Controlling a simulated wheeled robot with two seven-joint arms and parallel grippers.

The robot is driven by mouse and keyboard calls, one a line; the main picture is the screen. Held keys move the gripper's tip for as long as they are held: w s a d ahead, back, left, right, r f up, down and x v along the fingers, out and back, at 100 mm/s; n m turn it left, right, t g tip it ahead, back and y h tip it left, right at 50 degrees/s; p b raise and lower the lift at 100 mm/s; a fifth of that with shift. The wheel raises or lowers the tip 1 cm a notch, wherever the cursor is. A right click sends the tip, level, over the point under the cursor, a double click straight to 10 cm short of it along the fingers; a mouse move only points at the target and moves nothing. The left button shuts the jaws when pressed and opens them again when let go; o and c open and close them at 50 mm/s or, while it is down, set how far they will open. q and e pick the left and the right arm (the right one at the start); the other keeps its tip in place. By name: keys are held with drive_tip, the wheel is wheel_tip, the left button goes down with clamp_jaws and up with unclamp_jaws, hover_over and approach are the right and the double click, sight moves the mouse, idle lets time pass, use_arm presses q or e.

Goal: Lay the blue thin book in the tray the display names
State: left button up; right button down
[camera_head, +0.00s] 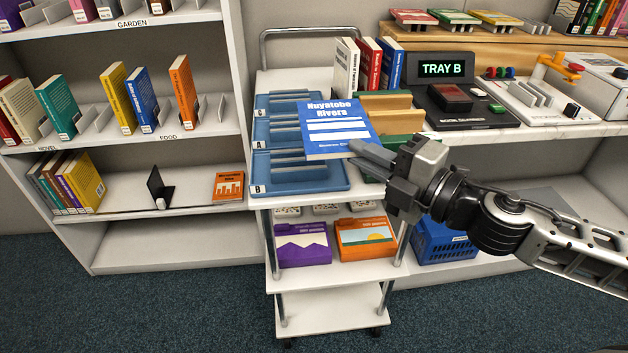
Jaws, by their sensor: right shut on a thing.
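The display (447,69) on the counter reads "TRAY B". The blue thin book (335,127), titled "Nuyatobe Rivers", is held by my right gripper (366,155), which is shut on its lower right edge. The book is over the right part of the trays, cover towards me. Three blue trays sit on the cart top. Tray B (258,188) is nearest and shows no book in it; tray A (260,143) is in the middle, partly behind the book; tray C (262,105) is farthest. My left gripper does not show.
Upright white, red and blue books (368,65) stand behind the trays. Tan and green blocks (388,103) stand right of them. The cart's lower shelf holds a purple box (300,243) and an orange box (366,237). A bookcase (235,70) stands close on the left.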

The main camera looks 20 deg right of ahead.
drive_tip(key=w, duration=0.1)
drive_tip(key=w+a+f, duration=0.1)
drive_tip(key=w, duration=0.2)
drive_tip(key=shift+w+a+f+p, duration=0.35)
drive_tip(key=shift+f, duration=0.05)
use_arm(q)
drive_tip(key=b, duration=0.2)
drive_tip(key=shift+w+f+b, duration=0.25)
drive_tip(key=shift+b, duration=0.05)
use_arm(e)
drive_tip(key=w+f, duration=0.1)
drive_tip(key=f, duration=0.2)
drive_tip(key=w+a+f, duration=0.1)
drive_tip(key=w+f, duration=0.1)
drive_tip(key=f, duration=0.1)
drive_tip(key=w+f, duration=0.1)
drive_tip(key=f, duration=0.2)
drive_tip(key=shift+w+a+f, duration=0.2)
drive_tip(key=shift+w+a, duration=0.15)
drive_tip(key=shift+a, duration=0.05)
drive_tip(key=shift+f, duration=0.15)
drive_tip(key=c, duration=1.5)
unclamp_jaws()
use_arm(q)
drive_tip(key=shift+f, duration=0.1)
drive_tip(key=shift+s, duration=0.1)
